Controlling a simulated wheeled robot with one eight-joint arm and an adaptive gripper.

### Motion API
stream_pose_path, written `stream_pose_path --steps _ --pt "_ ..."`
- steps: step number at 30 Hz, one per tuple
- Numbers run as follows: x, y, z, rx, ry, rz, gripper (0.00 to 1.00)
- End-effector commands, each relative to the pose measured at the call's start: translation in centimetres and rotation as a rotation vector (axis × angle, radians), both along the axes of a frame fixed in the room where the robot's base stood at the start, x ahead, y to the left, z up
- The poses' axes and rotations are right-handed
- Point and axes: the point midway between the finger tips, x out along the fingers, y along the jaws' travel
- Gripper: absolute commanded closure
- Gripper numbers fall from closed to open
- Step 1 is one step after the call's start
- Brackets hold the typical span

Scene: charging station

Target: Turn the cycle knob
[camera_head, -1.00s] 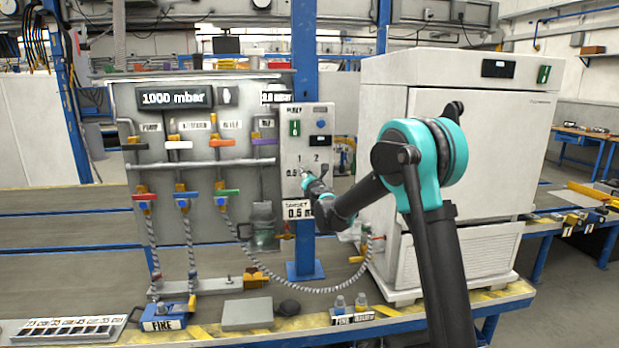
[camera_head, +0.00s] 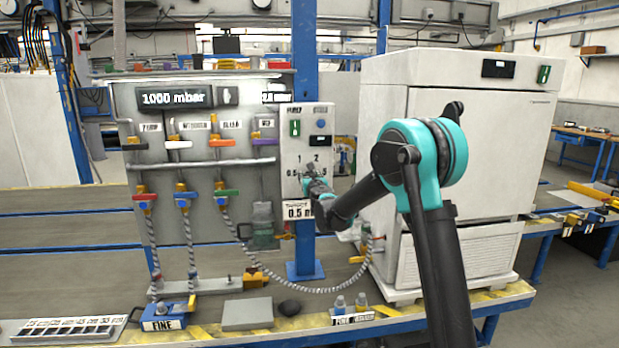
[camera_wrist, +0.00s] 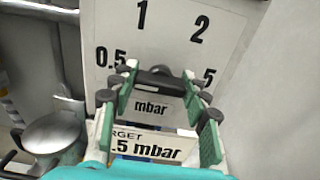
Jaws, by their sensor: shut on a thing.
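The cycle knob (camera_wrist: 157,76) is a small black knob on the pale control panel (camera_head: 290,150), among the printed marks 0.5, 1, 2 and 5. In the wrist view its dark bar lies nearly level between my fingers. My gripper (camera_wrist: 160,78) has its green-and-grey fingers closed on it from both sides. In the head view my gripper (camera_head: 314,177) is against the lower part of the panel and hides the knob. A target label (camera_wrist: 160,148) reading mbar shows between the fingers; in the head view it reads 0.5.
Left of the panel is a valve board (camera_head: 235,180) with coloured handles and hoses. A white cabinet (camera_head: 480,135) stands close on the right. A metal cylinder (camera_wrist: 50,132) is left of my gripper.

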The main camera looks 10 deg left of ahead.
Motion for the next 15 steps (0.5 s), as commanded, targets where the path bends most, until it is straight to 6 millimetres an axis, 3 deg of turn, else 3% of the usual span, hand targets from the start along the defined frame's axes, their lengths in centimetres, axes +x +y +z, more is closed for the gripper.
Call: stream_pose_path --steps 14,15 --pt "-0.09 0.0 -0.08 -0.012 -0.003 0.0 0.83" --pt "-0.09 0.0 -0.08 -0.012 -0.003 0.0 0.49"
